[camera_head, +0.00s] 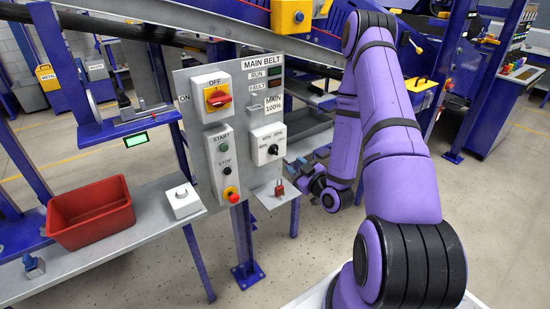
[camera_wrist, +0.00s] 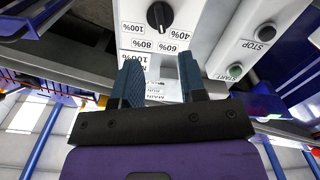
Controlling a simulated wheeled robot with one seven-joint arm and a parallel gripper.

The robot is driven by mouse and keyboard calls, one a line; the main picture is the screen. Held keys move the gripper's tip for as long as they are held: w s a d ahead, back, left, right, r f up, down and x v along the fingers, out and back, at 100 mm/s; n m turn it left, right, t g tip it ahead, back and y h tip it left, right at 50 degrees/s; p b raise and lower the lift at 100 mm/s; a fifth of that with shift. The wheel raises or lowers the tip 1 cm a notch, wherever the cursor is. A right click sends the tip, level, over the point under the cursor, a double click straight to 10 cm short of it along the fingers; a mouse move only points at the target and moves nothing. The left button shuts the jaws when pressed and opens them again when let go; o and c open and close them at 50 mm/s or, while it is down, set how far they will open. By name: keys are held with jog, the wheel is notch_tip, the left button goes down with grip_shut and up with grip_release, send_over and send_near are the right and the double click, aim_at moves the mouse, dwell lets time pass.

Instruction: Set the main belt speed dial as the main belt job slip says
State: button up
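The main belt speed dial (camera_head: 273,149) is a black knob on a white box on the grey panel. In the wrist view the dial (camera_wrist: 160,16) shows upside down at the top, with printed marks 40%, 60%, 80% and 100% around it. I cannot tell for sure which mark it points at. The job slip (camera_head: 273,104) above the dial box reads MAIN 100%. My gripper (camera_wrist: 159,80) is open, with nothing between its blue fingers. It is apart from the dial, its fingertips just below the knob in the wrist view.
The panel also bears a red and yellow OFF/ON switch (camera_head: 217,97), START and STOP buttons (camera_head: 224,147) and a red emergency button (camera_head: 233,195). A red padlock (camera_head: 280,188) stands on the small shelf below. A red bin (camera_head: 91,212) and a white box (camera_head: 183,200) sit at the left.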

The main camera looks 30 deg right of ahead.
aim_at(276, 152)
jog(key=w, duration=1)
jog(key=shift+w+a+f, duration=0.1)
jog(key=shift+w+a, duration=0.1)
jog(key=shift+a, duration=0.05)
jog(key=shift+c, duration=0.2)
grip_shut()
